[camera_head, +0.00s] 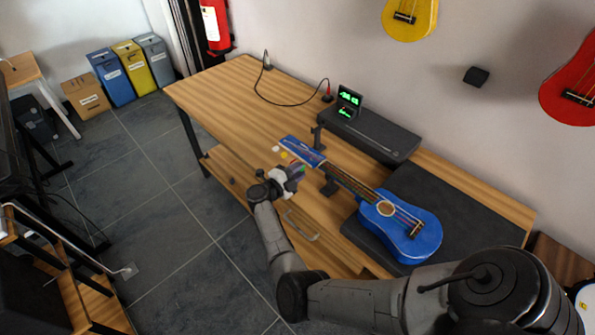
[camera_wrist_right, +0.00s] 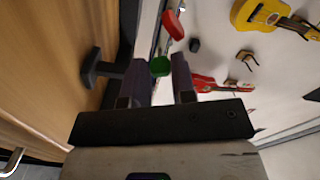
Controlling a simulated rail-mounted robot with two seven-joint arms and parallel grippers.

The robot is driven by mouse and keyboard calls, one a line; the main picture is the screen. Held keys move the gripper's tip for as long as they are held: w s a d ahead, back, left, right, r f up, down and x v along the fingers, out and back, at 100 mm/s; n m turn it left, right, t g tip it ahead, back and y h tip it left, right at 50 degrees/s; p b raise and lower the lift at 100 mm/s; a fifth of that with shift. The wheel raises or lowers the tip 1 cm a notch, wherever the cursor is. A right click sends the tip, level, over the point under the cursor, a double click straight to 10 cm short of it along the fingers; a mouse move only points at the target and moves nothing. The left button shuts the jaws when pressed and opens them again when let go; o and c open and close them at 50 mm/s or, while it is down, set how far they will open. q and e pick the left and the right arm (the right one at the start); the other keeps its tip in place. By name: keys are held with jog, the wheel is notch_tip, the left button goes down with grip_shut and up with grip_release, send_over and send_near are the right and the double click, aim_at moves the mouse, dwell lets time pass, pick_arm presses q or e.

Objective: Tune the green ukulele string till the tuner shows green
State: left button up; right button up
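A blue ukulele (camera_head: 416,239) lies on the table, its neck pointing up-left to a blue headstock (camera_head: 302,151) with coloured pegs. My right gripper (camera_head: 293,175) is at the near side of the headstock. In the right wrist view, the green tuning peg (camera_wrist_right: 160,67) fills the gap between the two fingertips, which appear shut on it. A red peg (camera_wrist_right: 172,25) shows beyond it. The small tuner (camera_head: 348,101) stands behind the headstock with a lit green display; its text is too small to read. My left gripper is out of view.
A black case (camera_head: 372,135) lies along the wall side, and a dark mat (camera_head: 462,205) is by the ukulele's body. The table's left part is clear.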

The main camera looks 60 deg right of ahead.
jog(key=shift+o, duration=0.6)
jog(key=shift+w+a, duration=0.1)
jog(key=shift+a, duration=0.15)
jog(key=v, duration=1.3)
jog(key=shift+a+r, duration=0.1)
